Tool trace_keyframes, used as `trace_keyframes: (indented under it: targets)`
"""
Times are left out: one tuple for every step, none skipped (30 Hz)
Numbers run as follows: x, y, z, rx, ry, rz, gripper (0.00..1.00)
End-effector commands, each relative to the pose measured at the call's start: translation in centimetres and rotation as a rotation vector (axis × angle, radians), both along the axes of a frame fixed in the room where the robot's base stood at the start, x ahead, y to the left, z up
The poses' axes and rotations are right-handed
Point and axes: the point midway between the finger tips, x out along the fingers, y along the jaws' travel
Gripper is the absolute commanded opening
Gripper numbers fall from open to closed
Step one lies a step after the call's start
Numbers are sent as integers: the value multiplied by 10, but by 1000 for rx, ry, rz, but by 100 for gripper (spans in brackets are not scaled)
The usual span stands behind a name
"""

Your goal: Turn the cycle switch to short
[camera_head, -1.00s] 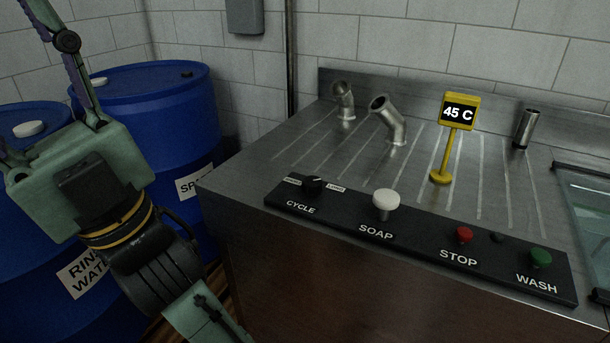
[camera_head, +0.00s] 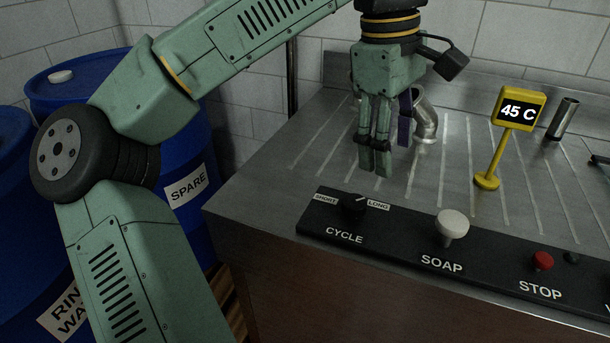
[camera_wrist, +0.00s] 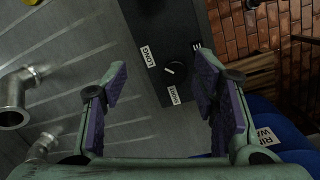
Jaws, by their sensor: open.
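The cycle switch (camera_head: 353,205) is a black round knob at the left end of the black control panel (camera_head: 395,249). Its pale pointer line slants up and right, toward the LONG label (camera_head: 378,205); the SHORT label (camera_head: 326,198) is at its left. My gripper (camera_head: 375,172) hangs fingers-down above the metal counter, behind and a little above the knob. In the wrist view the knob (camera_wrist: 176,72) lies beyond and between the two spread fingers (camera_wrist: 162,88), untouched. The gripper is open and empty.
To the right on the panel are a white SOAP knob (camera_head: 452,225) and a red STOP button (camera_head: 543,261). A yellow 45 C display (camera_head: 519,110) stands on the counter. A bent metal pipe (camera_head: 425,120) is close behind my gripper. Blue barrels (camera_head: 110,83) stand at left.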

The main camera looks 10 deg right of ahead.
Motion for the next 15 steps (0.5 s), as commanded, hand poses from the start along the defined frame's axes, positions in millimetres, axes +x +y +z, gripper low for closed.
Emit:
trace_keyframes:
  targets:
    - [6,8,-1,68,-19,5,54]
    - [8,12,-1,98,-27,6,54]
    - [11,16,-2,127,-32,8,54]
    - [12,18,-2,142,-35,9,54]
    - [13,20,-4,151,-36,9,54]
    - [14,21,-6,158,-36,9,54]
    - [14,21,-9,160,-36,8,54]
    - [13,21,-13,159,-35,7,54]
    - [13,21,-18,159,-35,6,54]
    - [13,21,-23,157,-34,6,54]
    - [13,21,-28,157,-34,6,54]
    - [13,21,-36,155,-32,5,54]
    - [13,21,-42,156,-33,5,54]
    - [13,21,-48,155,-31,6,54]
    - [13,21,-56,154,-32,5,54]
